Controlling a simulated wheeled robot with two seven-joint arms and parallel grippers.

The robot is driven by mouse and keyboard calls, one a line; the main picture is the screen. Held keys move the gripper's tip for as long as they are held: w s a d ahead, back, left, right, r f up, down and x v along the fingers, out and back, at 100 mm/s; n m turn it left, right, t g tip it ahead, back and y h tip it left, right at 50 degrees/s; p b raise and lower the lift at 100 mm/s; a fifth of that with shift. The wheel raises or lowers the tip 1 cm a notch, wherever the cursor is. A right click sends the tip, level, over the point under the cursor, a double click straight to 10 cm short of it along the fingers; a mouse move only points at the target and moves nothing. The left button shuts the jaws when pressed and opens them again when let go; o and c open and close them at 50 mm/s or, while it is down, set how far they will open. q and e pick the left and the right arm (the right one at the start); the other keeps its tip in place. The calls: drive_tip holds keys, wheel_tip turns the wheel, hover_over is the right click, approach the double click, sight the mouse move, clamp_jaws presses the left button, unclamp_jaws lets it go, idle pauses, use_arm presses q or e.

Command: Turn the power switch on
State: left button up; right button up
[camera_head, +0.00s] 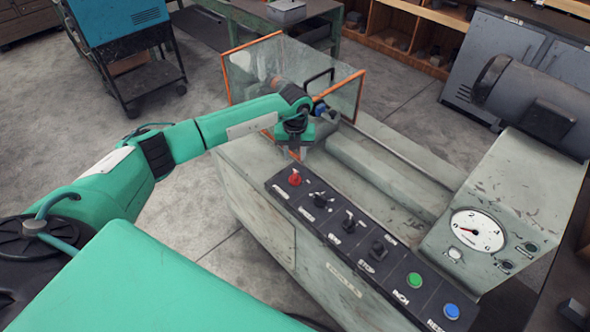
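A dark control panel (322,229) runs along the front edge of a grey machine. At its far left end is a red knob switch (295,178). Black switches (349,221) follow it, then a green button (414,280) and a blue button (451,311). The labels are too small to read surely, so I cannot tell which one is the power switch. My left gripper (296,152) hangs just behind the red knob and looks apart from it. Its fingers are small and partly hidden, so their opening is unclear. My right gripper is not in view.
A clear guard with orange edges (224,78) and a black handle (318,77) stands around the machine's far left end, close to my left wrist. A pressure gauge (477,231) is on the raised housing at right. Room above the panel is free.

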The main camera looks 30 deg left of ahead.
sight(295, 175)
use_arm(q)
wheel_tip(295, 175, down, 8)
drive_tip(key=shift+d+r+p, duration=0.1)
drive_tip(key=shift+r+p, duration=0.1)
drive_tip(key=shift+p, duration=0.7)
drive_tip(key=shift+f, duration=0.6)
clamp_jaws()
